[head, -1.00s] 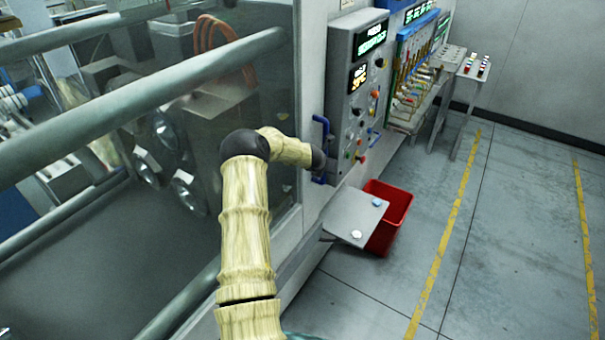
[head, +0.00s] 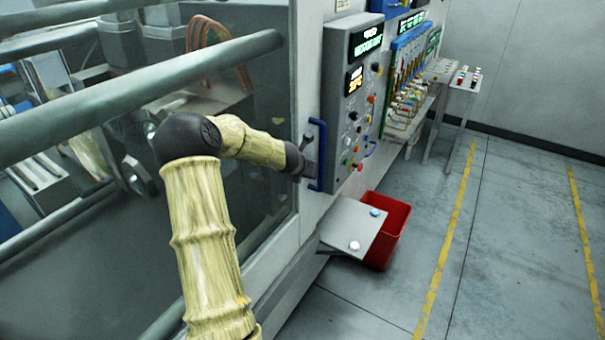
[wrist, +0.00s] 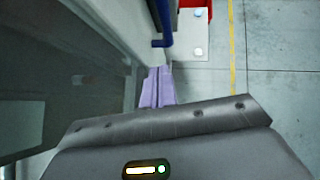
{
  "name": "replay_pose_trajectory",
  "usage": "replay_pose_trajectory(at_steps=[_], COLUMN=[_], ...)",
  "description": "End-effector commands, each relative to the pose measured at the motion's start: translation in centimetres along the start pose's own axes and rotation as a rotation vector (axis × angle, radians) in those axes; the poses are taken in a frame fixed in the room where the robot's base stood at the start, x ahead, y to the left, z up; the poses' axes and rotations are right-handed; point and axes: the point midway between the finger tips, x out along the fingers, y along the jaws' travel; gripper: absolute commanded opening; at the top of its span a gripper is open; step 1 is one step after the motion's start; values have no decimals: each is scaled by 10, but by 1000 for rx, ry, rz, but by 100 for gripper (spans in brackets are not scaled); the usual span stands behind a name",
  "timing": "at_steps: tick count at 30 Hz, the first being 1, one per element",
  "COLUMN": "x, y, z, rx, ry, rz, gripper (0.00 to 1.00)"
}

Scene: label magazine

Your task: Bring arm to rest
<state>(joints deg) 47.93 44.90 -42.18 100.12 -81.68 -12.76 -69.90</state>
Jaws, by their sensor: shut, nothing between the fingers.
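My gripper (wrist: 157,88) shows in the wrist view as two pale purple fingers lying together, with nothing between them. In the head view my tan arm (head: 205,240) rises from the bottom, bends at a black elbow and reaches right toward the machine's front. Its dark wrist end is beside the blue handle (head: 317,160); I cannot make out the fingers there. In the wrist view the handle (wrist: 165,22) lies beyond the fingertips, with a gap between them.
A grey plate (head: 340,238) with a white and a blue disc juts out below the control panel (head: 345,150). A red bin (head: 392,232) stands beside it. Glass and thick rails (head: 140,95) are at left. Open floor (head: 500,230) is at right.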

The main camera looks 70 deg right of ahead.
Motion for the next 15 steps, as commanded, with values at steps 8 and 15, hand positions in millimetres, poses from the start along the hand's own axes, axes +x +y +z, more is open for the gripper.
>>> replay_pose_trajectory(at_steps=[8, 15], x=[-15, -15], y=[0, 0], z=[0, 0], rx=[-1, -1], ry=[0, 0], rz=[-1, -1], gripper=[0, 0])
